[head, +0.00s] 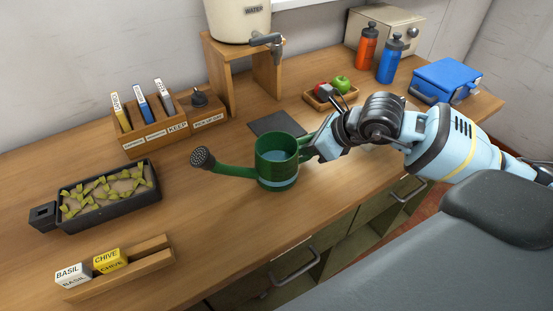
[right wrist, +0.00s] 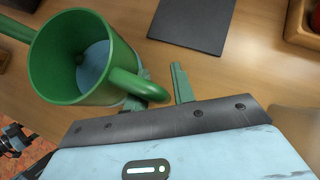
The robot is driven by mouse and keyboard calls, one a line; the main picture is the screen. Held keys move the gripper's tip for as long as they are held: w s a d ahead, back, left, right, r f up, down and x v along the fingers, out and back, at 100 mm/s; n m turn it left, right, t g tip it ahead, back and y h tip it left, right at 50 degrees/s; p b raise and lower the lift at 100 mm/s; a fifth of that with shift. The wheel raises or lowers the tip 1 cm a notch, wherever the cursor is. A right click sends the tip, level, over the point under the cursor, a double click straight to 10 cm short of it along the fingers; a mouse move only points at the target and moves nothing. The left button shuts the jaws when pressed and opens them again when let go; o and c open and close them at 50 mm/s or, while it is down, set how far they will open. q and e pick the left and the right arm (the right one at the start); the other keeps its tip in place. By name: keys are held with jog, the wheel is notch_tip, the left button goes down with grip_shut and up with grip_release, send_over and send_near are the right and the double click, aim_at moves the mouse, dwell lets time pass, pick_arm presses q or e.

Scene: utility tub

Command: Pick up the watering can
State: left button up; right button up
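The green watering can (head: 277,165) stands upright on the wooden counter. Its spout and dark rose (head: 202,158) point left, and its handle faces right toward my right arm. In the right wrist view the can (right wrist: 75,60) is at upper left, with bluish water visible inside. Its looped handle (right wrist: 140,86) reaches toward my right gripper. My right gripper (head: 312,146) is at the handle; its fingers (right wrist: 162,84) look apart, with the handle partly hiding one of them. Whether the fingers touch the handle is unclear. My left gripper is not in view.
A dark mat (head: 277,124) lies just behind the can. A planter tray (head: 108,195) and a seed-packet rack (head: 120,273) stand left. The water dispenser (head: 238,22), fruit tray (head: 330,94), bottles (head: 389,60) and blue box (head: 447,80) stand farther back. Counter around the spout is clear.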

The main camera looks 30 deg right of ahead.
jog(key=shift+c, duration=0.6)
grip_shut()
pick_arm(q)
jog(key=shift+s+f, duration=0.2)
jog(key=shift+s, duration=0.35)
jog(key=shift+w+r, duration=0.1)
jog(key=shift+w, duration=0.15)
pick_arm(e)
jog(key=shift+r, duration=0.1)
